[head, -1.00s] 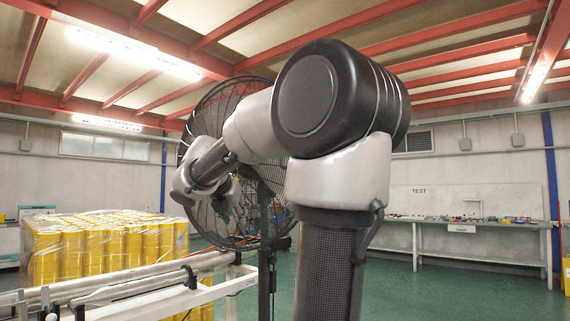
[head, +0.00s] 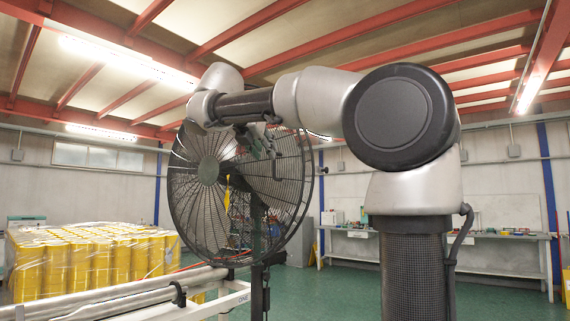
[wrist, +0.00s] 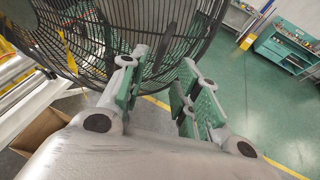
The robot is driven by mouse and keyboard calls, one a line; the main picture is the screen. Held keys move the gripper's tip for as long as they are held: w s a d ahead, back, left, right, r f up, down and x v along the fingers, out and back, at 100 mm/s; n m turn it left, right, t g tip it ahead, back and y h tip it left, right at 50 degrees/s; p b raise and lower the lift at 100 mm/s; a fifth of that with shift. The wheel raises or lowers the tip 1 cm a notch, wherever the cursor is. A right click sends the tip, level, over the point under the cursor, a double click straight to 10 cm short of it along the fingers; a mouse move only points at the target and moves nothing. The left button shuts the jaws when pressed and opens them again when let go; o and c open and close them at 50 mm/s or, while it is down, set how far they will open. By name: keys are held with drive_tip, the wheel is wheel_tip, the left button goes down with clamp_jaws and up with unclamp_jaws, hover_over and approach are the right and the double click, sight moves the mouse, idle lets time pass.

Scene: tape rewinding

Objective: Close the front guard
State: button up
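The front guard (head: 190,200) is part of a large black round wire fan (head: 285,185) standing ahead of me. The guard is a ring of wire with a grey hub near its middle. Whether it stands apart from the rest of the cage is hard to tell. The wire cage also fills the top of the wrist view (wrist: 100,35). My gripper (wrist: 163,75) is open, with a gap between its green-padded fingers, and nothing shows between them. Its fingertips are close to the cage wires; contact cannot be told. In the head view my gripper (head: 262,145) overlaps the cage's upper part.
Yellow wrapped rolls (head: 95,260) stand on the left. A white frame with metal rollers (head: 150,290) is in front, left of the fan. A cardboard box (wrist: 45,132) shows below it in the wrist view. Workbenches (head: 480,240) line the far wall, with open green floor before them.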

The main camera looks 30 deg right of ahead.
sight(274, 163)
drive_tip(key=x, duration=0.7)
drive_tip(key=shift+w+d+f, duration=0.1)
drive_tip(key=shift+d+f, duration=0.1)
drive_tip(key=shift+d, duration=0.05)
drive_tip(key=shift+c, duration=0.2)
clamp_jaws()
